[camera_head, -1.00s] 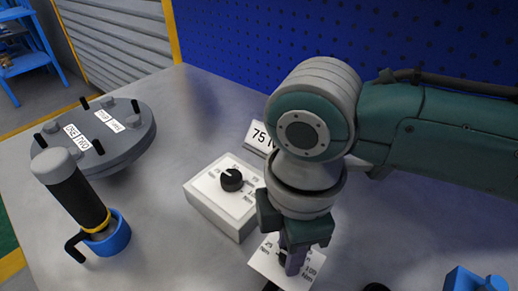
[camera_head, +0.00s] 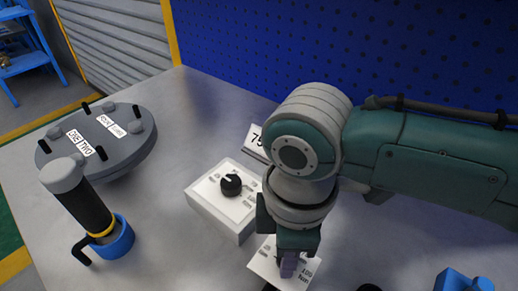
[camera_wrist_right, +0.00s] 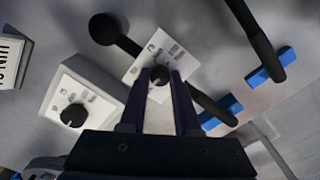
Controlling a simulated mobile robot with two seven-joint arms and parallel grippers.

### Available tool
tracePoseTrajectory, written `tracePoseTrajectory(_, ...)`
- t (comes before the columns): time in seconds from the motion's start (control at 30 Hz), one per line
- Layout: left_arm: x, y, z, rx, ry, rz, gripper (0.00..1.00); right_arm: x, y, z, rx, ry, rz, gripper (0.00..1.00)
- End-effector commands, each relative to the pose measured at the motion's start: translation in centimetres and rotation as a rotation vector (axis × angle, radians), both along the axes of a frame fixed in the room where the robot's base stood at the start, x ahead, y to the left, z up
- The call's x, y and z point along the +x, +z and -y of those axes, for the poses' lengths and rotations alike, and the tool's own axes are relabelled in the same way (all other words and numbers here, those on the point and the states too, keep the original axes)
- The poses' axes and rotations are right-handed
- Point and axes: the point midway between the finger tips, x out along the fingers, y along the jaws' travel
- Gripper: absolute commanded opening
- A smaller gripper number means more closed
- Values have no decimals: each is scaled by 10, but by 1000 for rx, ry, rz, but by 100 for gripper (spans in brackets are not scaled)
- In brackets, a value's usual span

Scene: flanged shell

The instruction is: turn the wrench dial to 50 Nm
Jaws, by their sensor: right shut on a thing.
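The wrench dial is a small white scale plate (camera_head: 262,262) with Nm marks around a black knob (camera_wrist_right: 158,73). It sits on a dark wrench (camera_wrist_right: 212,106) with a round head, partly hidden by the plate. My right gripper (camera_head: 289,266) points down over the plate. In the right wrist view its two fingers (camera_wrist_right: 158,80) are shut on the knob, one on each side. The knob's pointer and its exact setting cannot be read. My left gripper is not in view.
A white box (camera_head: 215,208) with its own black knob (camera_head: 231,185) stands left of my right gripper. A sign reading 75 (camera_head: 255,140) is behind. A grey flange (camera_head: 110,145) with studs and a black tool in a blue holder (camera_head: 118,240) are left. Blue blocks (camera_head: 460,281) lie right.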

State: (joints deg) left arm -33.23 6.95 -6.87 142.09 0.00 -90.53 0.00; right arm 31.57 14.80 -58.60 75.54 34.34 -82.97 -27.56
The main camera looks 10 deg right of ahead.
Motion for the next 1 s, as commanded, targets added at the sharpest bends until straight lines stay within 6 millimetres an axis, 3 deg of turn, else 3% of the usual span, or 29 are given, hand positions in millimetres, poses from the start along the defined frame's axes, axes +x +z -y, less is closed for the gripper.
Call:
tracePoseTrajectory(0.03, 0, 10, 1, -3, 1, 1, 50, -1, 5, 0, 2, -43, -3, 0)
tracePoseTrajectory(0.4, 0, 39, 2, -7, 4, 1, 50, -1, 4, -1, 3, -392, -1, 0)
tracePoseTrajectory(1.0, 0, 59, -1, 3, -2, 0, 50, -1, 1, -1, 4, -786, 3, 0)
